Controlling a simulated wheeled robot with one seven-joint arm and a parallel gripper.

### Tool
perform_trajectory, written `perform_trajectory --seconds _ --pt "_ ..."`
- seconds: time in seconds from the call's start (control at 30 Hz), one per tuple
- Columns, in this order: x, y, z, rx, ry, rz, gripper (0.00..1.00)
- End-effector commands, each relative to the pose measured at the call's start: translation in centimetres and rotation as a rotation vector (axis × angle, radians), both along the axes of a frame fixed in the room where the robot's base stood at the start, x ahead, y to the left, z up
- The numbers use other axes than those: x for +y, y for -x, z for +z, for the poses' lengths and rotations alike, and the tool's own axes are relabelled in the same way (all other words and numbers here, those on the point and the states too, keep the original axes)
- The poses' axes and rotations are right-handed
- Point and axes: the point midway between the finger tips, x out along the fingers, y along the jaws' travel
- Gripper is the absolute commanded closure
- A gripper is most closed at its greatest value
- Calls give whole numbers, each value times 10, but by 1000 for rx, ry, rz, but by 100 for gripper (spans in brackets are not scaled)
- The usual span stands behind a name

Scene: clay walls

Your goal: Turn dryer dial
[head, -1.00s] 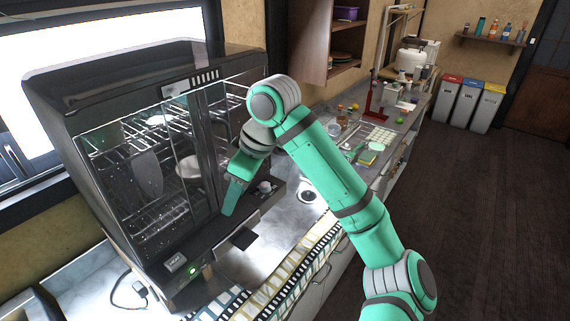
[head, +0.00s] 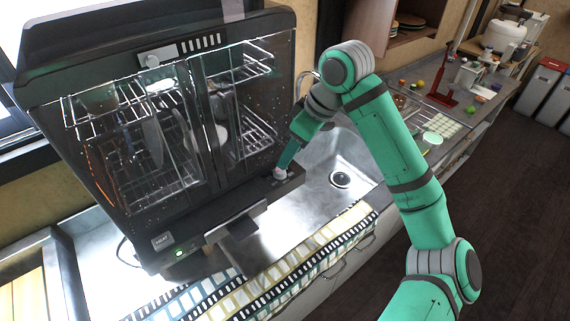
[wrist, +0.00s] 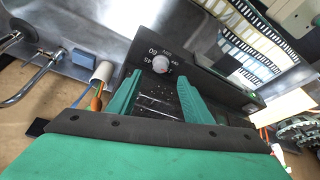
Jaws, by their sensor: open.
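The dish dryer (head: 150,120) is a dark cabinet with clear doors and wire racks, standing on the counter at the left of the head view. Its dial (head: 280,173) is a small white knob at the right end of the dryer's lower front ledge. In the wrist view the dial (wrist: 161,64) sits just beyond my fingertips, with numbers printed around it on the dark panel. My gripper (head: 285,162) is at the dial in the head view. In the wrist view its two green fingers (wrist: 158,82) are apart, and I cannot tell whether they touch the dial.
A metal sink (head: 340,180) lies right of the dryer. A patterned towel (head: 270,275) runs along the counter front. A red stand (head: 442,85) and small items fill the counter further right. In the wrist view a faucet (wrist: 30,75) is at the left.

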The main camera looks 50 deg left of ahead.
Motion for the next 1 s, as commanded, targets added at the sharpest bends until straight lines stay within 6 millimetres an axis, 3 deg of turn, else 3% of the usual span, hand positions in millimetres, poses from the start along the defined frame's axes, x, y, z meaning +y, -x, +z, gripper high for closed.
perform_trajectory --seconds 0.2,0.4,0.83,0.87,1.0 --pt "14 4 -37 1 0 -1 54" --pt "23 7 -60 0 0 -1 54" --pt "27 8 -68 -1 -1 0 54" --pt "27 8 -68 -1 -1 0 57" --pt "27 8 -68 -1 -1 0 90"
